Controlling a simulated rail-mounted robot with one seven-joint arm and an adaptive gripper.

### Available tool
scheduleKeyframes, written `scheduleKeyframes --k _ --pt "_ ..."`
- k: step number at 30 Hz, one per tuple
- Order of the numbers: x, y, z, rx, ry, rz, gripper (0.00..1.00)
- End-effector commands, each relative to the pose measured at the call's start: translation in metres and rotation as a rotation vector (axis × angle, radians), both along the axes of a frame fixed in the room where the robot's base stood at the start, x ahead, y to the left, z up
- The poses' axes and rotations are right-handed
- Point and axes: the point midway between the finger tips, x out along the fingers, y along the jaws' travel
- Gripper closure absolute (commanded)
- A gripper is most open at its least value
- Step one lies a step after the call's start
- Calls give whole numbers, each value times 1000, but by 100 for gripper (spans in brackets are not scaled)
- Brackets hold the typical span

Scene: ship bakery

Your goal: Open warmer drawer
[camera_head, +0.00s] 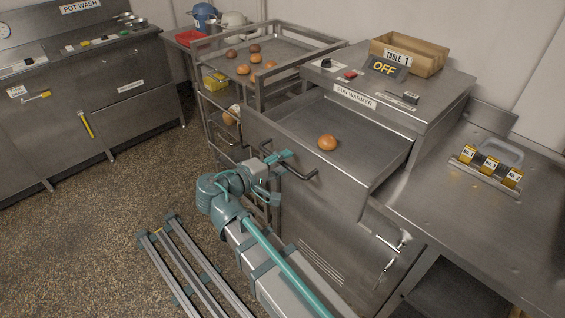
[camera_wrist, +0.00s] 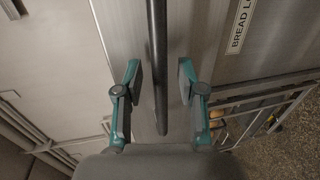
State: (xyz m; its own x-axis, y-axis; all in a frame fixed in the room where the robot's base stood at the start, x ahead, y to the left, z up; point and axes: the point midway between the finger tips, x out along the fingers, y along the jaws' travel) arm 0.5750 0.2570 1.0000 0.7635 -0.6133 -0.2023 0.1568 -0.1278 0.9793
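The bun warmer (camera_head: 420,88) is a steel cabinet with a "BUN WARMER" label. Its drawer (camera_head: 365,150) stands pulled out towards me, with one brown bun (camera_head: 327,142) on its floor. A dark bar handle (camera_head: 301,174) is on the drawer front. My gripper (camera_head: 274,174) is at the handle's left part. In the wrist view, my gripper's teal fingers (camera_wrist: 160,85) are apart, with the dark handle bar (camera_wrist: 159,60) running between them. Gaps show on both sides of the bar, so the fingers do not grip it.
A rack trolley (camera_head: 215,62) with several buns stands left of the warmer. A steel counter (camera_head: 490,225) is at right. The floor (camera_head: 95,215) at left is mostly clear.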

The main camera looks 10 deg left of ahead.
Motion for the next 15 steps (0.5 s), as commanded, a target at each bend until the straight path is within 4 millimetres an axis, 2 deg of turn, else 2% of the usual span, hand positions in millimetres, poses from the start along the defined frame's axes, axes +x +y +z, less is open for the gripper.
scheduleKeyframes --k 5,15 --pt "-10 9 3 0 0 2 61" --pt "-56 47 15 1 -1 4 61"
